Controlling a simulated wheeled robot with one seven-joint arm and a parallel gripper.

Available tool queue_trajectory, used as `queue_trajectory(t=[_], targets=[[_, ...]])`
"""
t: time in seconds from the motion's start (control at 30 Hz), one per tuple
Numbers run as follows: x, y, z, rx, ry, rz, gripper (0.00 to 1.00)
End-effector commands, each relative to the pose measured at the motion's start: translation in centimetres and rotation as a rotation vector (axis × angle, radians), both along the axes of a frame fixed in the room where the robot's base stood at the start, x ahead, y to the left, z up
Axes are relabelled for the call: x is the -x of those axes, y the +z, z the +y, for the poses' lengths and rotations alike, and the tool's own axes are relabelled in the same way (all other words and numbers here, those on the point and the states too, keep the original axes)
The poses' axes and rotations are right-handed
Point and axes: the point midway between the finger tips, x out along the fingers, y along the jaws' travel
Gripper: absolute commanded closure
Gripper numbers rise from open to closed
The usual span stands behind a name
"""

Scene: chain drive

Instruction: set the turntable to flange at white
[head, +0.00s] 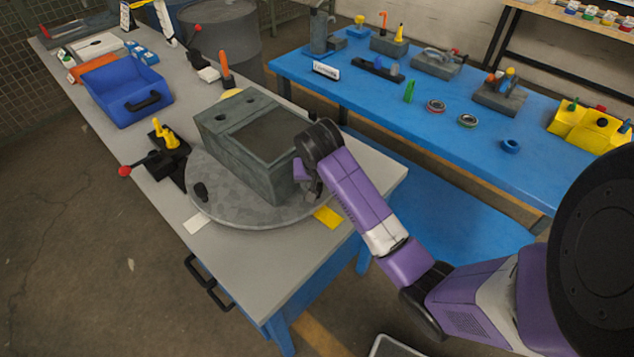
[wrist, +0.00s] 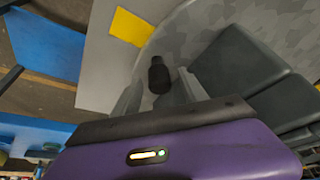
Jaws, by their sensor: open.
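The turntable (head: 245,211) is a grey disc on the grey bench, bearing a large grey-green block-shaped housing (head: 240,152). I cannot tell which face is the flange. A white card (head: 196,223) lies by the disc's front left edge, and a yellow card (head: 328,216) by its right edge; the yellow card also shows in the wrist view (wrist: 131,27). My gripper (head: 310,188) is open at the disc's right side. In the wrist view, another dark peg (wrist: 159,75) shows between its fingers, apparently not gripped.
A red-knobbed lever on a black clamp (head: 168,160) stands left of the disc, with a blue bin (head: 125,92) behind it. An orange handle (head: 226,70) rises behind the housing. A blue table (head: 450,130) with several fixtures stands at right.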

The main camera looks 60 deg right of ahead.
Motion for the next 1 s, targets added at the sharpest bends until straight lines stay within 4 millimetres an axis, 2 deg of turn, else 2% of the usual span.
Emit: queue_trajectory(t=[0.07, 0.1, 0.33, 1.0], targets=[[0.01, 0.01, 0.01, 0.000, 0.000, 0.000, 0.49], [0.01, 0.01, 0.01, 0.000, 0.000, 0.000, 0.53], [0.01, 0.02, 0.02, 0.000, 0.000, 0.000, 0.99], [0.01, 0.04, 0.02, -0.001, 0.000, 0.001, 1.00]])
